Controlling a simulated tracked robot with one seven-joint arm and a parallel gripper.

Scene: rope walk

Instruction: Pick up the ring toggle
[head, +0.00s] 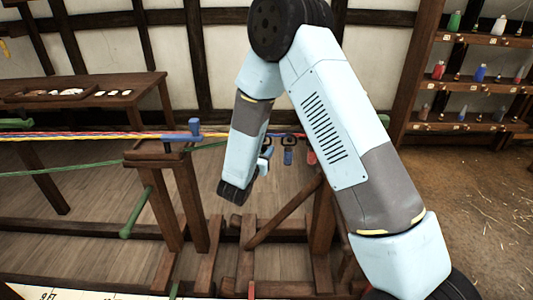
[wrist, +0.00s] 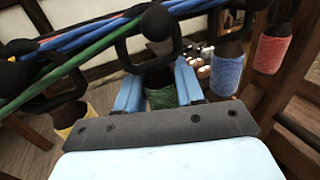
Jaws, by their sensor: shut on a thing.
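In the wrist view my gripper (wrist: 160,88) has its two blue fingers on either side of a green-wrapped ring toggle (wrist: 163,97), shut on it. The toggle's dark ring (wrist: 125,50) and a round black knob (wrist: 157,22) show above the fingers, close to the rope strands. The toggle's lower end is hidden by my gripper's body. In the head view my gripper (head: 265,160) is at the row of hanging toggles beyond the wooden stand; the held toggle cannot be made out there.
Blue (wrist: 226,75) and red (wrist: 271,52) toggles hang to the right, a yellow one (wrist: 75,119) to the left. Blue, red and green rope strands (wrist: 75,50) run close by. A wooden post (head: 160,155) with a blue clamp, a table (head: 120,88) and shelves (head: 470,85) stand around.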

